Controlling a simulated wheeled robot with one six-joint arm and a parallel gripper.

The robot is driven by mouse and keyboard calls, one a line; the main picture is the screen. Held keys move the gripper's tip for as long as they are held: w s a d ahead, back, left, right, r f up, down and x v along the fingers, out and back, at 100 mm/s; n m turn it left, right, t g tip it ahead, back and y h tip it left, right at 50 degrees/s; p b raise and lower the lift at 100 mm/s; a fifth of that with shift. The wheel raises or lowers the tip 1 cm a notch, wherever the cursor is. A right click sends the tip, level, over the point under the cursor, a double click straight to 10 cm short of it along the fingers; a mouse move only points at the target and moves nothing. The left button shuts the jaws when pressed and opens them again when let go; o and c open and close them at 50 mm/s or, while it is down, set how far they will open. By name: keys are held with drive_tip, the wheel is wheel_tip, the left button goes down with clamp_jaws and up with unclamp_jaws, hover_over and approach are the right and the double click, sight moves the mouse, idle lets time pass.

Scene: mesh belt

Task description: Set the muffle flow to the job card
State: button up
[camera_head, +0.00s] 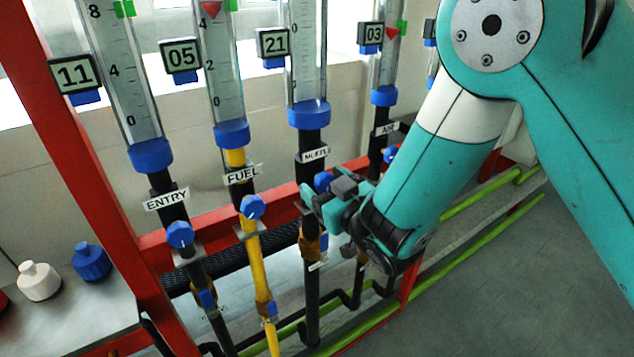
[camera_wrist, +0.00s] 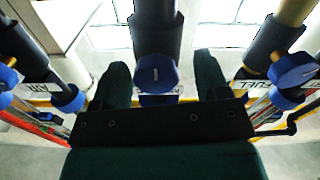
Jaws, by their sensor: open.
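The muffle flowmeter tube (camera_head: 307,70) carries a MUFFLE label (camera_head: 315,154) and a "21" tag (camera_head: 274,43); its top is cut off and I see no float in the visible part. Its blue knob (camera_head: 322,181) is below the label. My gripper (camera_head: 328,194) is at this knob. Gaps show on both sides of the knob there. I see no job card.
The FUEL knob (camera_head: 252,206) and ENTRY knob (camera_head: 180,234) are to the left, the AIR knob (camera_head: 390,154) to the right. A red frame post (camera_head: 85,150) stands at left. White (camera_head: 39,281) and blue (camera_head: 91,261) bottles stand on a bench. Grey floor is clear at lower right.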

drive_tip(key=shift+w+d, duration=0.1)
drive_tip(key=shift+d, duration=0.05)
drive_tip(key=c, duration=0.9)
drive_tip(key=shift+n, duration=0.4)
drive_tip(key=shift+c, duration=0.2)
drive_tip(key=shift+n+b, duration=0.4)
drive_tip(key=shift+n, duration=0.7)
drive_tip(key=o, duration=0.9)
drive_tip(key=shift+o, duration=0.2)
